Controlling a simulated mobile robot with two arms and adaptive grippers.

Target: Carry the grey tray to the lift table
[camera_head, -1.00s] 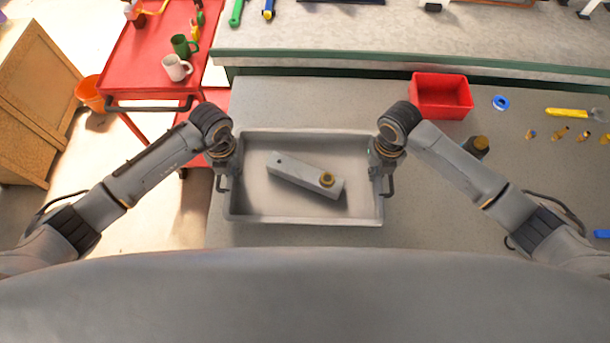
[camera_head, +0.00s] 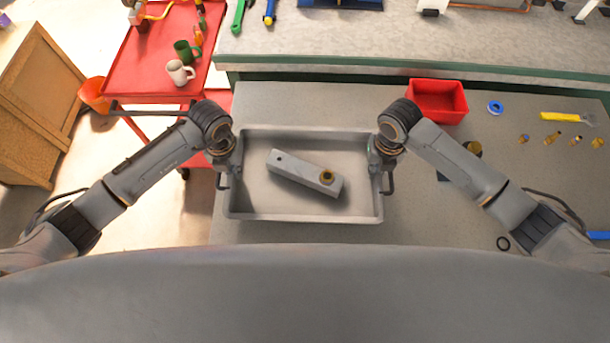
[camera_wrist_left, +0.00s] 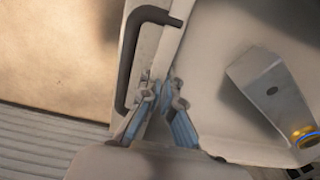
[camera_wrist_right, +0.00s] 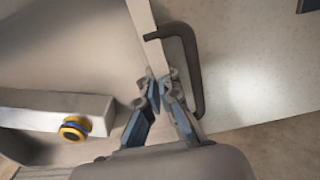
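The grey tray (camera_head: 300,218) is a shallow rectangular box in the middle of the head view, with a dark handle on each end. It appears level. A long grey block with a brass fitting (camera_head: 305,173) lies slanted inside it. My left gripper (camera_wrist_left: 160,92) has its fingers on both sides of the tray's left wall, beside the handle (camera_wrist_left: 128,60). My right gripper (camera_wrist_right: 160,85) pinches the right wall the same way, beside the other handle (camera_wrist_right: 193,70). The gap under the tray is hidden. I cannot identify the lift table in these views.
A grey workbench (camera_head: 420,225) lies beneath and right of the tray, with a red bin (camera_head: 438,100), a blue ring (camera_head: 495,107) and small brass parts. A red cart (camera_head: 140,75) with mugs and an orange bucket (camera_head: 95,95) stand left. Open floor (camera_head: 140,200) shows at left.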

